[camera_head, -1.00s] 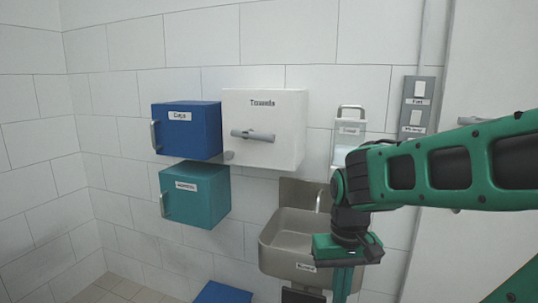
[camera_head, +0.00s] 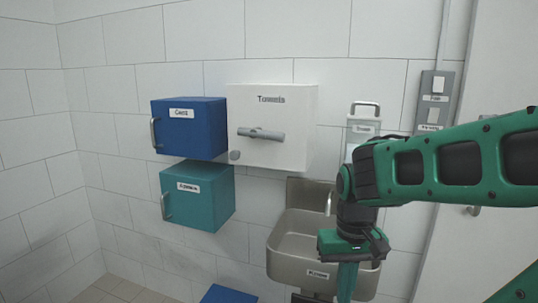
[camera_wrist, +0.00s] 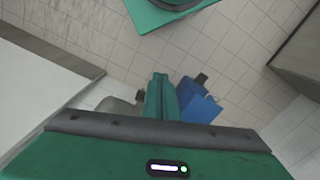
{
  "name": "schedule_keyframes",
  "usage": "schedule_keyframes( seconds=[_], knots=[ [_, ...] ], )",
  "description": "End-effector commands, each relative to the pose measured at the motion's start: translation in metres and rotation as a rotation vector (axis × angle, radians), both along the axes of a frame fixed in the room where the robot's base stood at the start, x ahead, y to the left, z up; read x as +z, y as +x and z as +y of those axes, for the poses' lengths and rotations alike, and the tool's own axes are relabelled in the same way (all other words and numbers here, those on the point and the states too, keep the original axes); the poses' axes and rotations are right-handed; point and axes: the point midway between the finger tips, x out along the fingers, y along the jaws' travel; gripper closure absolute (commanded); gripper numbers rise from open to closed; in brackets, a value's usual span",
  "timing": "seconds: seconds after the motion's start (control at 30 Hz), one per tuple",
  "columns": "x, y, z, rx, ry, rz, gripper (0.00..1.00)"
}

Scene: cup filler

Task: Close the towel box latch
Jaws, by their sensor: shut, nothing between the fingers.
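The white towel box (camera_head: 300,125), labelled "Towels", is fixed to the tiled wall in the head view. Its grey latch handle (camera_head: 261,134) lies nearly level across the front, tilted slightly down to the right. A small round grey knob (camera_head: 235,155) sits below the handle's left end. My gripper (camera_head: 347,285) hangs pointing down in front of the sink, to the right of and below the towel box, well apart from it. In the wrist view my gripper (camera_wrist: 161,95) has its green fingers together, with nothing held.
A blue box (camera_head: 190,130) and a teal box (camera_head: 197,195) with handles hang left of the towel box. A metal sink (camera_head: 290,250) is below it. A dispenser (camera_head: 363,125) and a switch panel (camera_head: 433,100) are to the right. A blue bin (camera_head: 228,294) stands below.

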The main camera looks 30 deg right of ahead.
Motion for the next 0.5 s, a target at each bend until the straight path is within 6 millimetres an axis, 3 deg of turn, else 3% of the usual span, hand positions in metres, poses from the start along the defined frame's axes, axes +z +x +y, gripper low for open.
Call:
schedule_keyframes(
  seconds=[0.1, 0.2, 0.5],
  knots=[
    [0.003, -0.011, -0.001, 0.005, -0.001, -0.009, 1.0],
    [-0.003, -0.007, -0.006, 0.024, -0.009, 0.011, 1.0],
    [-0.053, 0.02, -0.047, 0.19, -0.131, 0.177, 1.0]
  ],
)
